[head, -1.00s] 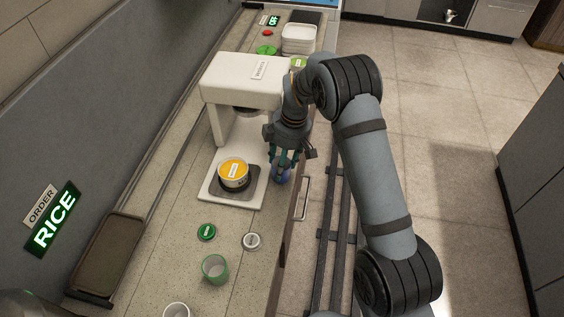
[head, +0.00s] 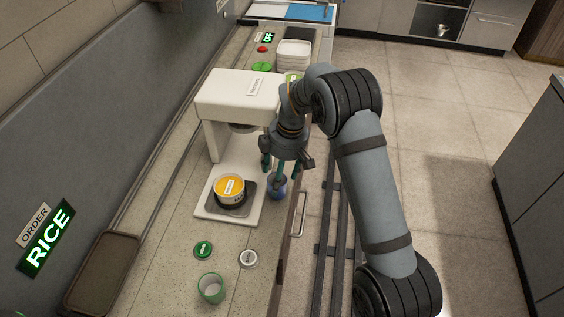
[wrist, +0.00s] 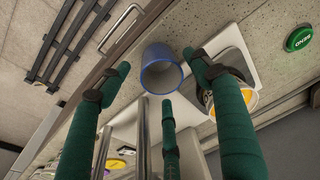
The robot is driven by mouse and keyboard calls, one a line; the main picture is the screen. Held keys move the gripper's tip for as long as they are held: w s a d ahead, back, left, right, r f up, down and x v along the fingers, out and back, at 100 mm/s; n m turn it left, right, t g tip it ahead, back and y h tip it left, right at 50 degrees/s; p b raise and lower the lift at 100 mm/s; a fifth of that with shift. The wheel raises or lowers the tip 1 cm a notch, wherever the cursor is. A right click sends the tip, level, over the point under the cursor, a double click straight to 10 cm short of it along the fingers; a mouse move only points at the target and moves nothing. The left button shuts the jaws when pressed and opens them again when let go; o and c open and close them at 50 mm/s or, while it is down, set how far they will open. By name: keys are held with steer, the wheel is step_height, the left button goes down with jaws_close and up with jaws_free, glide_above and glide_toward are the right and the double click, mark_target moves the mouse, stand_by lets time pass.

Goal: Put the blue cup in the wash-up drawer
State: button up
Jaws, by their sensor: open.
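The blue cup (head: 278,188) stands on the counter near its front edge, just right of the white machine's base. In the wrist view the blue cup (wrist: 158,55) shows its open mouth towards me. My gripper (head: 281,171) is open above the cup; its green fingers are spread and partly cover the cup in the head view. In the wrist view the fingers of my gripper (wrist: 156,62) lie to either side of the cup, with gaps visible. A drawer front with a bar handle (head: 300,214) is below the counter edge; it looks shut. No wash-up label is readable.
The white machine (head: 235,95) holds a yellow-topped pot (head: 230,190) on its base, close left of the cup. A green button (head: 203,249), a pale button (head: 248,259) and a green cup (head: 211,289) lie nearer. Dark rails (head: 330,240) run along the floor.

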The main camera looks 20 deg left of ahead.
step_height(320, 180, up, 10)
steer(key=d, duration=0.1)
steer(key=shift+d+b, duration=0.3)
steer(key=shift+b, duration=0.15)
steer(key=shift+f, duration=0.1)
steer(key=f, duration=0.3)
steer(key=a+f+p, duration=0.1)
steer(key=f, duration=0.3)
steer(key=f+p, duration=0.1)
steer(key=f, duration=0.3)
steer(key=shift+s+a+f, duration=0.1)
steer(key=shift+a+f, duration=0.15)
steer(key=shift+a, duration=0.1)
steer(key=r, duration=0.1)
steer(key=r+b, duration=0.1)
steer(key=r, duration=0.1)
steer(key=d+r+b, duration=0.1)
steer(key=shift+w+d+r, duration=0.1)
steer(key=shift+w+r, duration=0.25)
